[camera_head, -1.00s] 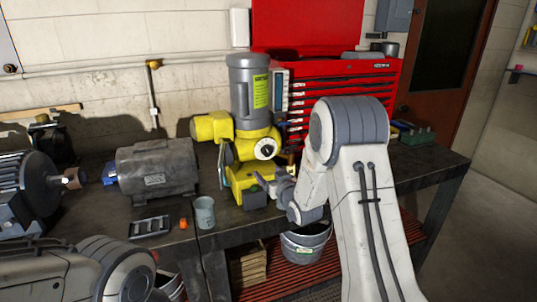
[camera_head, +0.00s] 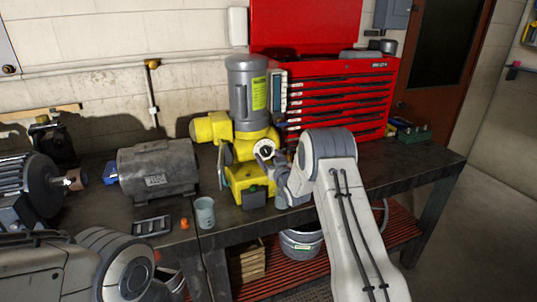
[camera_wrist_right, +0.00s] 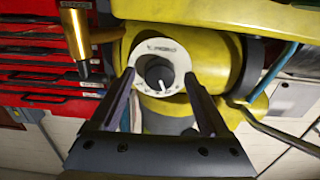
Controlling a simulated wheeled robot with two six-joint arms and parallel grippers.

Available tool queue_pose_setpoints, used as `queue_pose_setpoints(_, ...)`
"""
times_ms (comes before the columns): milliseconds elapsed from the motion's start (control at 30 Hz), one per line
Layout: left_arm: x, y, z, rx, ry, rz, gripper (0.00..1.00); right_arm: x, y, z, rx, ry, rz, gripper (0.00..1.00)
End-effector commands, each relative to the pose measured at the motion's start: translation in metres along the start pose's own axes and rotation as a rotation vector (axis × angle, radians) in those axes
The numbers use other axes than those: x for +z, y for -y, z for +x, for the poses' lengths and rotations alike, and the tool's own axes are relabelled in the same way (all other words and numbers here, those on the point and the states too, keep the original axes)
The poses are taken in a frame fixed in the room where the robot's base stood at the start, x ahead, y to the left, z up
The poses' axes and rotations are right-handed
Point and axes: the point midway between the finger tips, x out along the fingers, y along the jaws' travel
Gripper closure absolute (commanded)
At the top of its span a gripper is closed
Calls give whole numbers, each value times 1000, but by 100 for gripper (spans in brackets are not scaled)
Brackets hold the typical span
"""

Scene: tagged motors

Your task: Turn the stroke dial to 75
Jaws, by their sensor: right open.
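The stroke dial (camera_head: 265,150) is a round white plate with a dark centre on the front of a yellow pump (camera_head: 247,178) with a grey motor on top. In the right wrist view the dial's dark knob (camera_wrist_right: 158,73) with a white pointer line sits inside a white scale ring (camera_wrist_right: 157,48); its numbers are too small to read. My right gripper (camera_head: 270,158) is at the dial. In the right wrist view the open right gripper (camera_wrist_right: 158,82) has one finger on each side of the knob, with visible gaps. My left gripper is out of view; only part of that arm shows.
A grey motor (camera_head: 157,169), a grey cup (camera_head: 204,212), an orange piece (camera_head: 185,223) and a dark slotted tray (camera_head: 151,226) are on the bench left of the pump. A red tool chest (camera_head: 345,98) stands behind. A brass cylinder (camera_wrist_right: 74,30) is near the dial.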

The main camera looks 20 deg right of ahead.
Motion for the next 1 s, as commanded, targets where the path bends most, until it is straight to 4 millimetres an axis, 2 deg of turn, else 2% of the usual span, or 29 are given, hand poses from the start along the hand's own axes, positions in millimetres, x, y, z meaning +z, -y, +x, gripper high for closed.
queue_pose_setpoints(333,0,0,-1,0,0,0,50,0,0,3,0,0,1,21)
queue_pose_setpoints(533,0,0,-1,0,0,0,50,0,0,3,1,0,0,97)
queue_pose_setpoints(567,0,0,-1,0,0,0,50,0,0,3,1,0,0,100)
queue_pose_setpoints(767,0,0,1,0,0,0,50,0,0,3,0,-1,13,100)
queue_pose_setpoints(1000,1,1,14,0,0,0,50,3,0,3,1,-1,103,100)
